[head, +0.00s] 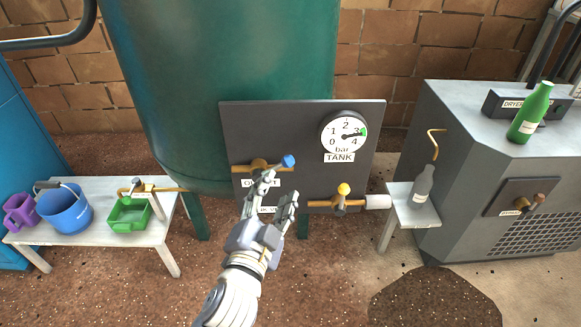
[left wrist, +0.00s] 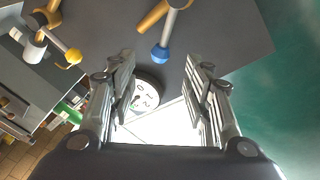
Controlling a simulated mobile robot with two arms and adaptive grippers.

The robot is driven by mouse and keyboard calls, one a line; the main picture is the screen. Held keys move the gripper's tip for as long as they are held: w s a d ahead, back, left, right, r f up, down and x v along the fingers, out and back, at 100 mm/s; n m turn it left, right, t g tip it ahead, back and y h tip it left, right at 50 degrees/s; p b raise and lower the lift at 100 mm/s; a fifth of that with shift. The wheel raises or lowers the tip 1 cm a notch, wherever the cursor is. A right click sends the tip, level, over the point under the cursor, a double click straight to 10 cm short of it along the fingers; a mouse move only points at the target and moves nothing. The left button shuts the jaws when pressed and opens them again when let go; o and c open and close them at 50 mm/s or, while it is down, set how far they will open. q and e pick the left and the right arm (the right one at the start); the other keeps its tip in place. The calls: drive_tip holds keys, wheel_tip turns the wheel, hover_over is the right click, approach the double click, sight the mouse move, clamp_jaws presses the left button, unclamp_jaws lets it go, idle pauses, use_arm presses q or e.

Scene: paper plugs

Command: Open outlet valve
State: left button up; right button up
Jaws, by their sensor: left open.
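The outlet valve (head: 258,165) is a brass valve with a grey lever ending in a blue knob (head: 288,161). It sits on the dark panel above a label that my gripper partly hides. The lever points right, tilted slightly up. In the left wrist view the blue knob (left wrist: 160,54) shows beyond and between my fingers. My left gripper (head: 276,190) is open and empty, in front of the panel just below the lever. It looks apart from the knob. My right gripper is not in view.
A yellow-knobbed valve (head: 342,190) is at the panel's lower right. The tank gauge (head: 344,132) reads a little above 3. A white bench (head: 90,225) at left holds a blue bucket, purple mug and green tray. A grey dryer cabinet (head: 460,150) with bottles stands at right.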

sight(286, 166)
use_arm(q)
drive_tip(key=b+x, duration=0.1)
drive_tip(key=x, duration=0.9)
drive_tip(key=shift+w, duration=0.35)
clamp_jaws()
